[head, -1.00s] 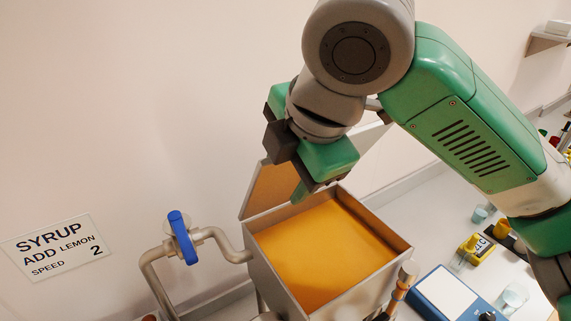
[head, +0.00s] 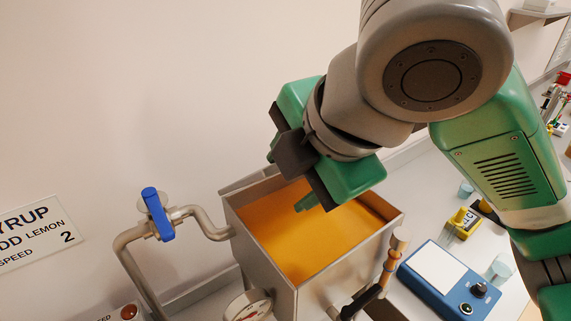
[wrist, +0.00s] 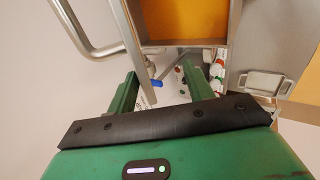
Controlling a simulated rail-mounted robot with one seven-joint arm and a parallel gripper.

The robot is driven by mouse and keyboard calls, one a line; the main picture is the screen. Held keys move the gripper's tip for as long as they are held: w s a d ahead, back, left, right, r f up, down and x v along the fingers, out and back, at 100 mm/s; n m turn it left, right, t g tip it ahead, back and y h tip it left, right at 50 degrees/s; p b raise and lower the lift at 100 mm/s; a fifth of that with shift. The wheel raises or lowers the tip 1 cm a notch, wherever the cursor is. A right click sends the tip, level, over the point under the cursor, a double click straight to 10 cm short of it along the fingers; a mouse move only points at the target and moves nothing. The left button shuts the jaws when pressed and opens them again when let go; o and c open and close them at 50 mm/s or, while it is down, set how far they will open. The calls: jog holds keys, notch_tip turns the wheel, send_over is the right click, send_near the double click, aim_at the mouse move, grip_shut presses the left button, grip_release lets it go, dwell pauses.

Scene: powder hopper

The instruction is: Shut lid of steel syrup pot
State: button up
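The steel syrup pot (head: 265,238) is a square box with its top open. Amber syrup (head: 310,235) shows inside. The lid is mostly hidden behind my gripper; a pale strip at the pot's back left edge (head: 250,180) may be part of it. My gripper (head: 306,202) appears over the back half of the opening, with a green fingertip against the syrup in the picture. In the wrist view, my gripper (wrist: 160,82) has its two green fingers apart with nothing between them. A steel panel with a handle (wrist: 263,83) is to their right; I cannot tell if it is the lid.
A pipe with a blue valve handle (head: 157,214) stands left of the pot. A dial gauge (head: 249,306) is at its front. A blue device (head: 440,278) and a yellow item (head: 463,221) lie on the counter to the right. A syrup sign (head: 35,232) is on the wall.

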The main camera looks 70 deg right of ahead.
jog(key=shift+s+a+f, duration=0.1)
jog(key=shift+s+f, duration=0.1)
jog(key=shift+s, duration=0.05)
jog(key=p+v, duration=0.5)
jog(key=v, duration=0.2)
jog(key=shift+p, duration=0.3)
dwell(0.3)
